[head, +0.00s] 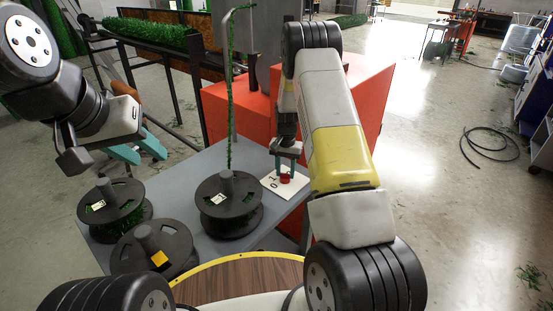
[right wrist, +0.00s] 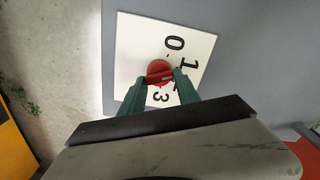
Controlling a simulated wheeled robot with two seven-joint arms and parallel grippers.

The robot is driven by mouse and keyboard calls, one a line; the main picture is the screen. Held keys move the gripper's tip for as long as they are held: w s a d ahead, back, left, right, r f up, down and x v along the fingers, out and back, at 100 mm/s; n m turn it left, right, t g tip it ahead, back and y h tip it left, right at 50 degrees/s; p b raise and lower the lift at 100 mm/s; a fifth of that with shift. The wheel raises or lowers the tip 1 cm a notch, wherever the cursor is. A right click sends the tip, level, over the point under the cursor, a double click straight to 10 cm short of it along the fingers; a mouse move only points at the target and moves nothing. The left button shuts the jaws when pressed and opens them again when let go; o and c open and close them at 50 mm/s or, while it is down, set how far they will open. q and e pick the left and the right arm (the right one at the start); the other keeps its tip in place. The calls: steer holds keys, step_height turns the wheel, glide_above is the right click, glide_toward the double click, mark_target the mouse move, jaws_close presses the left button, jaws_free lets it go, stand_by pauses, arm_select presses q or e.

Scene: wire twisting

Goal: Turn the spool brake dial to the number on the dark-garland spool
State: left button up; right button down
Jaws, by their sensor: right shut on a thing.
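The red brake dial (head: 285,179) sits on a white number plate (head: 272,188) at the table's right side. My right gripper (right wrist: 160,76) is shut on the dial knob, one green finger on each side. In the right wrist view the plate (right wrist: 135,45) shows 0, 1 and 3; a digit between 1 and 3 is mostly hidden by a finger. The dial's exact setting is unclear. Spools with green garland stand at left (head: 115,217) and right (head: 228,218); their white tags are too small to read. My left gripper (head: 137,152) is open and empty, above and behind the left spool.
A front spool (head: 150,240) has an orange tag. A green garland strand (head: 229,100) rises from the right spool to a hook. A red-orange machine housing (head: 235,112) stands behind the grey table (head: 195,165). A cable (head: 488,145) lies on the floor at right.

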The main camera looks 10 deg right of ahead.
steer(key=c, duration=0.9)
jaws_free()
steer(key=shift+r, duration=3.9)
steer(key=shift+r, duration=0.1)
steer(key=s+a+r+n+t+y, duration=0.1)
steer(key=s+r+t, duration=0.1)
steer(key=s+r, duration=0.7)
steer(key=s+a+r+n+t+y, duration=0.15)
steer(key=s+r, duration=0.35)
steer(key=r, duration=0.9)
steer(key=s+a+r+n+t, duration=0.1)
steer(key=s, duration=0.5)
steer(key=s+r+n, duration=0.1)
steer(key=s+r, duration=0.1)
steer(key=s, duration=0.5)
steer(key=s+a+r+n+t, duration=0.1)
steer(key=s+r, duration=0.1)
steer(key=s, duration=0.4)
steer(key=shift+s+a+n+t, duration=0.2)
steer(key=shift+a+n+t, duration=0.05)
steer(key=shift+a+t, duration=0.1)
